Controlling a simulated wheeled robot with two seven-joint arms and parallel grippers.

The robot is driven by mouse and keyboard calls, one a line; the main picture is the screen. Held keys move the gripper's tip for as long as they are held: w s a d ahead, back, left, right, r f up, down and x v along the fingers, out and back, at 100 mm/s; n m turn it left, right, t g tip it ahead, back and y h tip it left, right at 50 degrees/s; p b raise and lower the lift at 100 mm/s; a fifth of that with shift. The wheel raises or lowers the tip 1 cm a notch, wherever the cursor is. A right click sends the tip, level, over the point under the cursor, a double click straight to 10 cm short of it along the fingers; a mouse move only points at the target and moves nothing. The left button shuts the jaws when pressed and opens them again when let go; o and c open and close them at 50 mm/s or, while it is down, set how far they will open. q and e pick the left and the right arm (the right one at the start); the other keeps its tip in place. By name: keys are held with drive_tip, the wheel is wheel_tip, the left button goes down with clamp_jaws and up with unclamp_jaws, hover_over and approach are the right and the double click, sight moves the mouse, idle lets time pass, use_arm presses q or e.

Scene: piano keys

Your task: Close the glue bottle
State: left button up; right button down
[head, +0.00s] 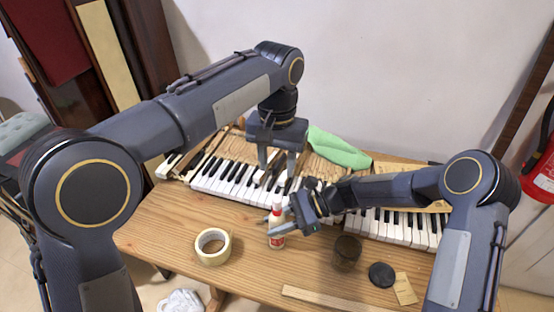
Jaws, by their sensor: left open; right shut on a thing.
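The glue bottle (277,240) is white with red on its label and a reddish top. It stands about upright at the front of the table, near the keyboard. My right gripper (276,223) reaches in from the right and is shut on the bottle, partly hiding its body. My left gripper (277,172) points down above the piano keys, higher in the picture than the bottle's top. Its fingers are apart, and I see nothing clearly held between them. The bottle's top is too small to tell whether a cap sits on it.
A tape roll (213,246) lies left of the bottle. A dark jar (347,253), a black disc (382,275) and a tan piece (404,289) are to the right. A wooden strip (330,300) lies along the front. The keyboard (235,183) and a green cloth (340,150) are behind.

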idle(0.3)
drive_tip(key=c, duration=0.9)
unclamp_jaws()
drive_tip(key=shift+c, duration=0.2)
drive_tip(key=shift+d, duration=0.1)
drive_tip(key=v, duration=0.7)
drive_tip(key=shift+d+r+b, duration=0.2)
drive_tip(key=shift+d+b, duration=0.05)
drive_tip(key=shift+b, duration=0.1)
drive_tip(key=shift+w, duration=0.1)
